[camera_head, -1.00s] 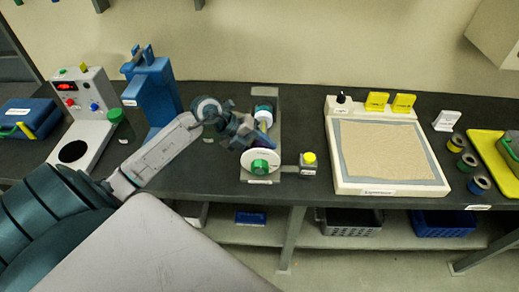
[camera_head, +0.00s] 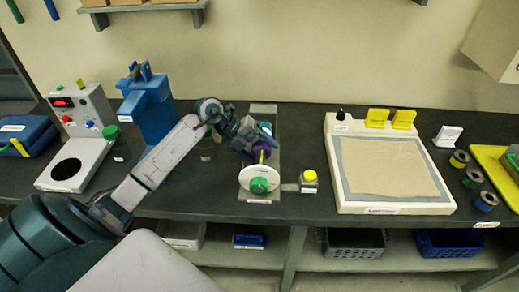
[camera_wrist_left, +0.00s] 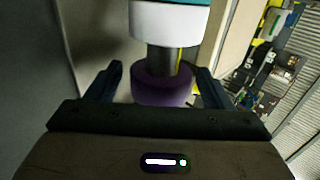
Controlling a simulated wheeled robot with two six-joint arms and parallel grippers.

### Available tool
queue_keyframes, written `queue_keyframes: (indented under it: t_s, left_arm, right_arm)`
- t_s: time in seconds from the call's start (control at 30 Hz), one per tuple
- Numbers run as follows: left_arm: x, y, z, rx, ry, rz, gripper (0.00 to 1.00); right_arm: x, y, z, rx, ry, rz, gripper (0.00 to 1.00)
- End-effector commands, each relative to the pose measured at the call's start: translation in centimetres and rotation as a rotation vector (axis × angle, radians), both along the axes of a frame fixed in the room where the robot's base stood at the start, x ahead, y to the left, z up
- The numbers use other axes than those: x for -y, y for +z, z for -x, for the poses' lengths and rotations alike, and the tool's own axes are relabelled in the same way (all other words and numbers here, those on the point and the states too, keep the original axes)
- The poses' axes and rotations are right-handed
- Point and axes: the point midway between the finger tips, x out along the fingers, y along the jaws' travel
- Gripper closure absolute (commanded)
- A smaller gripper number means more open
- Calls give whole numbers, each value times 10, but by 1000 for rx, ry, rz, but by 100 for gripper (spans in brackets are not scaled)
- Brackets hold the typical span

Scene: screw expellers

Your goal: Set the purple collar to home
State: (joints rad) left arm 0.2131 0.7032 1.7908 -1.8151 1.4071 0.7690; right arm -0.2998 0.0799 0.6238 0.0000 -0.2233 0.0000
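The purple collar (camera_head: 262,157) sits on the screw expeller, behind its round white plate (camera_head: 259,178) with a green knob (camera_head: 259,186). In the left wrist view the purple collar (camera_wrist_left: 162,88) is around a grey shaft, below a white cylinder (camera_wrist_left: 168,24). My left gripper (camera_head: 256,141) reaches the expeller from the left. In the left wrist view its fingers (camera_wrist_left: 160,88) stand apart on either side of the collar, with a visible gap on the left. Contact on the right side is unclear. My right gripper is not in view.
A sand-coloured tray unit (camera_head: 335,150) is farther right. A blue stand (camera_head: 150,108) and a grey control unit (camera_head: 95,125) are at the left, near my left arm. The counter is clear in front of the blue stand.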

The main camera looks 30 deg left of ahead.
Motion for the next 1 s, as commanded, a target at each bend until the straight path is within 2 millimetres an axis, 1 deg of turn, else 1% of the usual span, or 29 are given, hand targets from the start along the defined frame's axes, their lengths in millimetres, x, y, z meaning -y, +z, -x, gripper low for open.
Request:
queue_keyframes:
  t_s: [0.2,0.37,0.8,1.0]
  left_arm:
    - [-1,1,1,1,0,-1,25]
    - [-10,8,5,1,-1,-4,25]
    - [-47,51,28,-1,1,-7,25]
    - [-59,66,36,-1,0,-4,25]
  right_arm:
    - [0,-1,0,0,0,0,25]
    - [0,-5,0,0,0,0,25]
    - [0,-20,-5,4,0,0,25]
    - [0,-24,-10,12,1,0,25]
